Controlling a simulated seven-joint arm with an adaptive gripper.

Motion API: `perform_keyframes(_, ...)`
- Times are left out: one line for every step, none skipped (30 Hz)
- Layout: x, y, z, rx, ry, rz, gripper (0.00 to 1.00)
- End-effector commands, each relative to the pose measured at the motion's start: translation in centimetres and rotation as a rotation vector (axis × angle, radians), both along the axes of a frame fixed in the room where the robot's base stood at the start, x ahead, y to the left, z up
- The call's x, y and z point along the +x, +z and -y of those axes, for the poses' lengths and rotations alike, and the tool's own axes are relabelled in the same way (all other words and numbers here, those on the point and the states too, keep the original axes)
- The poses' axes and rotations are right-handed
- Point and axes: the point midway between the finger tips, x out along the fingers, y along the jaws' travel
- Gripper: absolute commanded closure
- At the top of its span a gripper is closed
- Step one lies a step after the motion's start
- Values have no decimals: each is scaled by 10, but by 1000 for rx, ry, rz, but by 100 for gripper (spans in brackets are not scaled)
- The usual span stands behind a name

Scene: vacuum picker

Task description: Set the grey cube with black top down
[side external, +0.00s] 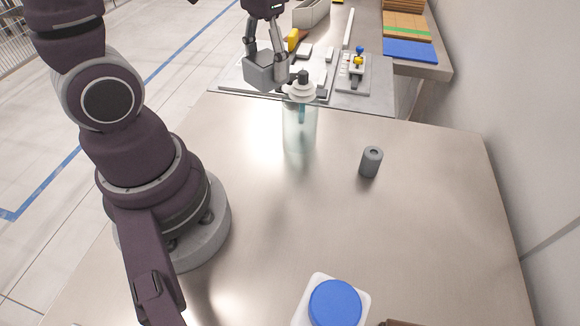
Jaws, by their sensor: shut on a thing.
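My gripper (266,62) is at the top middle of the side external view, with its fingers pointing down. It is shut on a grey cube (261,77), which sits between its two fingers. The cube's front faces are grey and its top looks only slightly darker; I cannot make out a clearly black top. The cube appears in front of the far workbench, near its front edge. I cannot tell whether it touches a surface or hangs above one.
A clear bottle (299,130) with a dark cap stands just below and right of the cube in the picture. A grey cylinder (370,163) and a blue-lidded jar (335,303) stand on the metal table (430,220). Tools clutter the far bench (385,88).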

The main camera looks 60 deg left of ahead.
Motion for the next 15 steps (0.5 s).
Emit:
perform_keyframes(10,0,23,0,-123,-1,82)
perform_keyframes(15,0,37,0,-195,-1,82)
perform_keyframes(20,0,55,0,-288,-1,82)
perform_keyframes(22,-1,69,-1,-355,-1,82)
perform_keyframes(24,-1,83,-2,-421,-1,82)
perform_keyframes(24,-1,100,-3,-500,-1,82)
perform_keyframes(24,-1,112,-3,-555,-2,82)
perform_keyframes(23,-1,123,-4,-604,-2,82)
perform_keyframes(21,-1,136,-6,-664,-2,82)
perform_keyframes(20,-2,145,-8,-705,-2,82)
perform_keyframes(18,-2,153,-8,-741,-3,82)
perform_keyframes(15,-2,163,-9,-786,-2,82)
perform_keyframes(14,-2,169,-10,-816,-2,82)
perform_keyframes(11,-2,175,-11,-845,-3,82)
perform_keyframes(9,-2,183,-12,-881,-4,82)
